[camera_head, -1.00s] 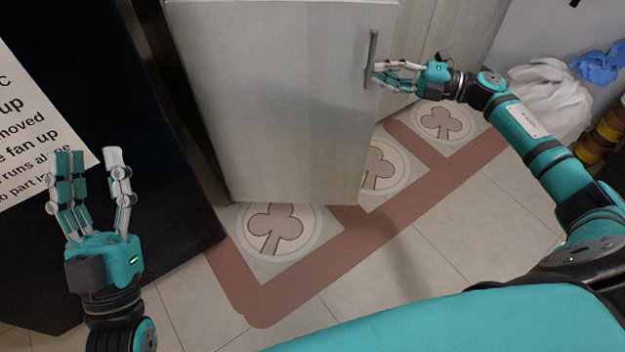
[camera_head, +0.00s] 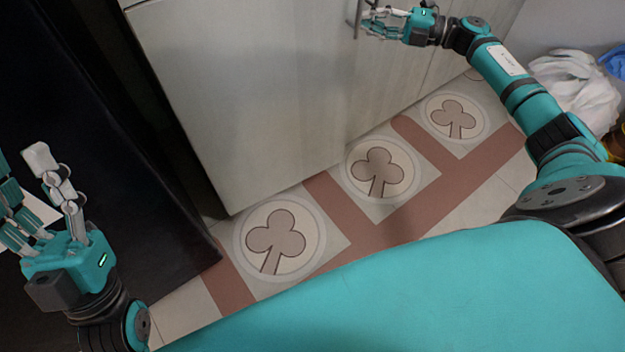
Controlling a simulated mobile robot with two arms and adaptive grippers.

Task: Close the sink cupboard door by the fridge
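The pale grey cupboard door (camera_head: 240,90) stands in the upper middle, beside the black fridge (camera_head: 70,120). Its face looks level, or nearly level, with the panel to its right. I see no clear gap at its right edge. Its vertical metal handle (camera_head: 357,18) is cut by the top of the view. My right gripper (camera_head: 366,22) has its fingertips at the handle, close to the door face. I cannot tell whether they close around it. My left gripper (camera_head: 28,190) is empty, fingers spread, in front of the fridge at the lower left.
More pale cupboard front (camera_head: 405,75) continues to the right. The tiled floor with clover medallions (camera_head: 378,172) is clear in front of the cupboard. A white bag (camera_head: 575,85) lies by the wall at the right. My teal body fills the bottom.

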